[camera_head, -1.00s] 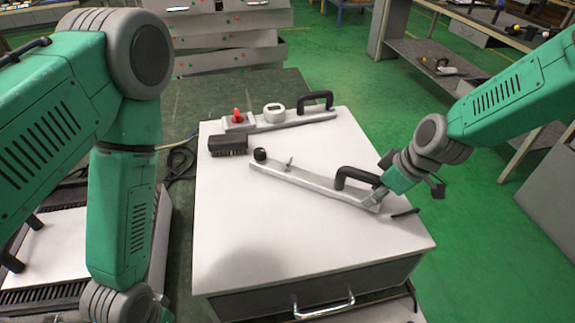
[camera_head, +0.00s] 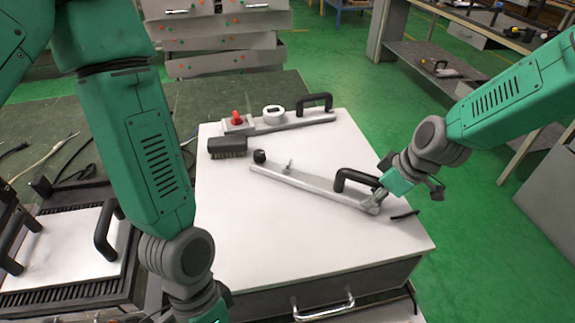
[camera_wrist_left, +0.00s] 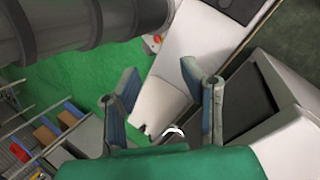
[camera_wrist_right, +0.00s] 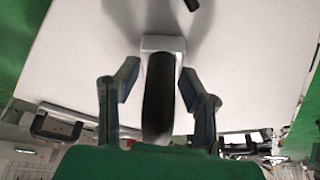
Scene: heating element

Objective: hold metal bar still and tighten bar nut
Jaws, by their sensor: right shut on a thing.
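The metal bar (camera_head: 310,182) lies slantwise on the white cabinet top, with a black handle (camera_head: 357,178) near its right end. A small upright metal piece, probably the bar nut (camera_head: 288,165), stands on it toward the left. A black knob (camera_head: 260,156) is at the left end.
Behind the bar, a second bar (camera_head: 290,123) carries a red switch, a round gauge and a black handle. A black brush (camera_head: 227,146) lies at the cabinet's back left. The white cabinet top (camera_head: 270,240) is clear in front. A grill with a plate (camera_head: 70,245) stands left.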

